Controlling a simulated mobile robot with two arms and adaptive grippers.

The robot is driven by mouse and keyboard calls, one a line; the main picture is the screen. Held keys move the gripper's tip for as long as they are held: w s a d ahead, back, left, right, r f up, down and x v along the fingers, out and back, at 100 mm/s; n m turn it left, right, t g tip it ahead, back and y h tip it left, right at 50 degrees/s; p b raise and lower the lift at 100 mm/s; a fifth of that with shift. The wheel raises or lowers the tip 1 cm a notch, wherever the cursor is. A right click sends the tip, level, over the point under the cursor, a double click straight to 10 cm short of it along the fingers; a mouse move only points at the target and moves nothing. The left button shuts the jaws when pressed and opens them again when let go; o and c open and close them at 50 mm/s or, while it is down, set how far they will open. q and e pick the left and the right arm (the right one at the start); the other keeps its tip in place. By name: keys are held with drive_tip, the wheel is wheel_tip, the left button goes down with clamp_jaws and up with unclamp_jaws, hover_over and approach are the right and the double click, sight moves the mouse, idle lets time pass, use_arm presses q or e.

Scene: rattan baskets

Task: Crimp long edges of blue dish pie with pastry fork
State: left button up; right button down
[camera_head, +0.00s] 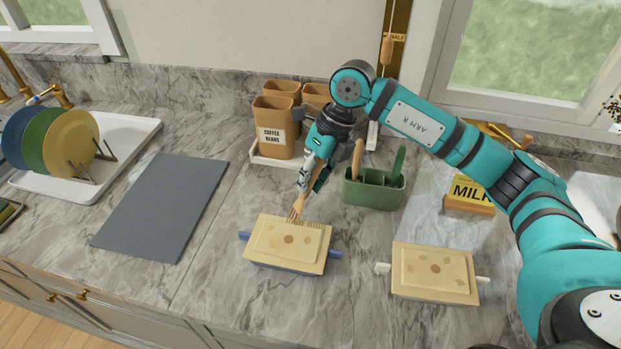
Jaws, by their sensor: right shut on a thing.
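The blue dish pie (287,243) sits on the counter left of centre, with blue handles at its two ends and a pale crust on top. My right gripper (309,180) is above its far side, shut on the pastry fork (298,206). The fork points down, its tines at the pie's far long edge. A row of small marks shows along that edge, right of the tines. I cannot tell whether the tines touch the crust. The near long edge looks plain. My left gripper is not in view.
A second pie with white handles (435,273) stands to the right. A green caddy (373,189) with utensils and brown canisters (277,127) stand behind. A grey mat (163,207) and a plate rack tray (115,165) lie left. The front counter is clear.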

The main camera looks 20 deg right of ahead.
drive_tip(key=shift+r+p, duration=0.5)
drive_tip(key=shift+r, duration=0.2)
drive_tip(key=shift+r+p, duration=1.5)
drive_tip(key=shift+r, duration=1.3)
